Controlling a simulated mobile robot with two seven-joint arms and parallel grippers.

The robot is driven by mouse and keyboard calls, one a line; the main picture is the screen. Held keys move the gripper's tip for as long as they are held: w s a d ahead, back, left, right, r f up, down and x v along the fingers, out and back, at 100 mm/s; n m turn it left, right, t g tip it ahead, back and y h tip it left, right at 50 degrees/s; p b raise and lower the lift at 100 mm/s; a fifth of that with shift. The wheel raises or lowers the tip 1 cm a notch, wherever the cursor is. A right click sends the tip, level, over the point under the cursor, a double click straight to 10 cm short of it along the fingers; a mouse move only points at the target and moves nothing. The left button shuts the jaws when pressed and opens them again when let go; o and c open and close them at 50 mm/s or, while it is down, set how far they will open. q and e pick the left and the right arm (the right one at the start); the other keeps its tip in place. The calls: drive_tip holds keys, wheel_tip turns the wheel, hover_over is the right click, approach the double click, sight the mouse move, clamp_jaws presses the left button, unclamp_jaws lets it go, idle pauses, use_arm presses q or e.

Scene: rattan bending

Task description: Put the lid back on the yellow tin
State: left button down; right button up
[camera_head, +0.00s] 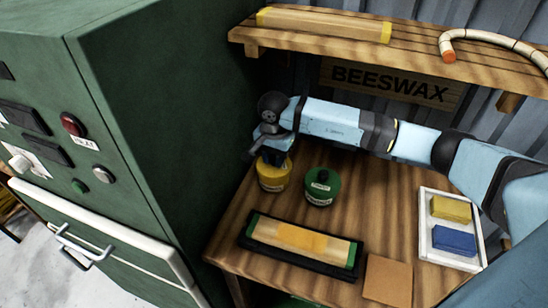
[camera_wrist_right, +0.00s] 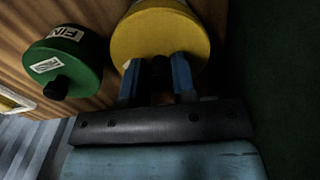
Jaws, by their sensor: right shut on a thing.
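The yellow tin (camera_head: 273,178) stands upright on the wooden bench, left of the green tin. My right gripper (camera_head: 272,158) is directly over it, pointing down. In the right wrist view my blue fingers (camera_wrist_right: 157,70) are shut on the dark knob of the yellow lid (camera_wrist_right: 140,45). The lid is at the tin's top; the gripper and arm hide part of the rim, and I cannot tell whether the lid is fully seated. My left gripper is in neither view.
The green tin (camera_head: 322,187) with a dark knob stands close on the right; it also shows in the wrist view (camera_wrist_right: 65,62). A green cabinet (camera_head: 170,120) rises at left. A black tray (camera_head: 300,247), brown sheet (camera_head: 388,280) and white tray (camera_head: 425,222) lie in front. A shelf (camera_head: 330,38) hangs above.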

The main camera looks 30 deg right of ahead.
drive_tip(key=shift+b, duration=0.3)
idle(0.5)
drive_tip(key=o, duration=1.5)
drive_tip(key=shift+c, duration=0.2)
drive_tip(key=shift+r+p, duration=1.4)
drive_tip(key=shift+r, duration=2.1)
